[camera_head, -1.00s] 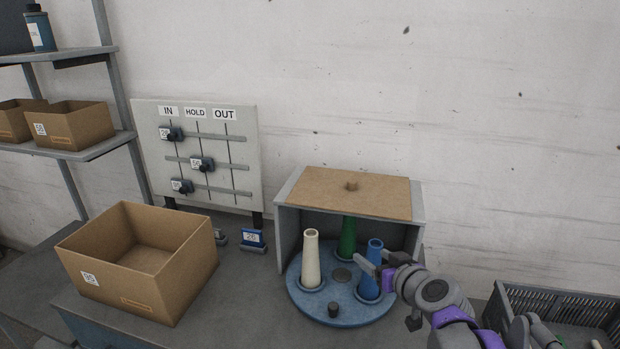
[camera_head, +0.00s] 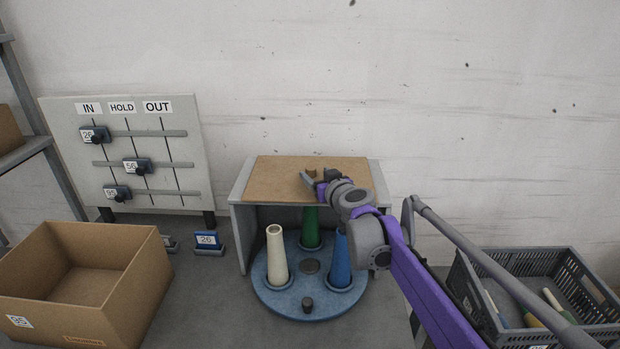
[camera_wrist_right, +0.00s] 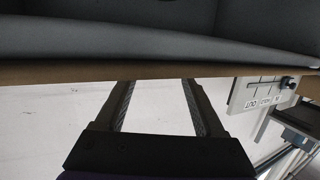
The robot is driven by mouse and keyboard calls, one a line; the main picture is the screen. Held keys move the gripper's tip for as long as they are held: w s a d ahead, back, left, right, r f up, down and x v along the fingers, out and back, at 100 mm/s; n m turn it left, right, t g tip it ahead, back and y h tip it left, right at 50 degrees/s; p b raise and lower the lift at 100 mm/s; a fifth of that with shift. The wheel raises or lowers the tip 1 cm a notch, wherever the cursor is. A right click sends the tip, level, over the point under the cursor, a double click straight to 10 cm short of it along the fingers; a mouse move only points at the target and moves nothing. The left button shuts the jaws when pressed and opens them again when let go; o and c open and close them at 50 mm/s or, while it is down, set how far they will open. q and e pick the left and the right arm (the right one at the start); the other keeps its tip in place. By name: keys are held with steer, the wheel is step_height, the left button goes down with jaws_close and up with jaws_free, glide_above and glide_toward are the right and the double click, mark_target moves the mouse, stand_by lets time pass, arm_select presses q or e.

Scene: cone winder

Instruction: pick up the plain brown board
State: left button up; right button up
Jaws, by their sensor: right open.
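In the right wrist view a brown strip, seemingly the board's edge (camera_wrist_right: 150,72), crosses beyond the fingers. My right gripper (camera_head: 315,179) is over the board's right half, close to the knob; my arm hides the board's right side. Its fingers also show in the wrist view (camera_wrist_right: 162,95), apart with nothing visible between them. I cannot tell whether they touch the knob. My left gripper is out of view.
Under the housing, a blue turntable (camera_head: 283,302) carries white (camera_head: 277,255), green (camera_head: 310,228) and blue (camera_head: 341,262) cones. An open cardboard box (camera_head: 135,300) stands left, a dark crate (camera_head: 540,262) right. An IN/HOLD/OUT panel (camera_head: 75,145) stands behind left.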

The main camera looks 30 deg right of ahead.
mark_target(313, 172)
steer(key=x, duration=0.5)
steer(key=shift+w+f, duration=0.1)
steer(key=shift+f, duration=0.05)
jaws_close()
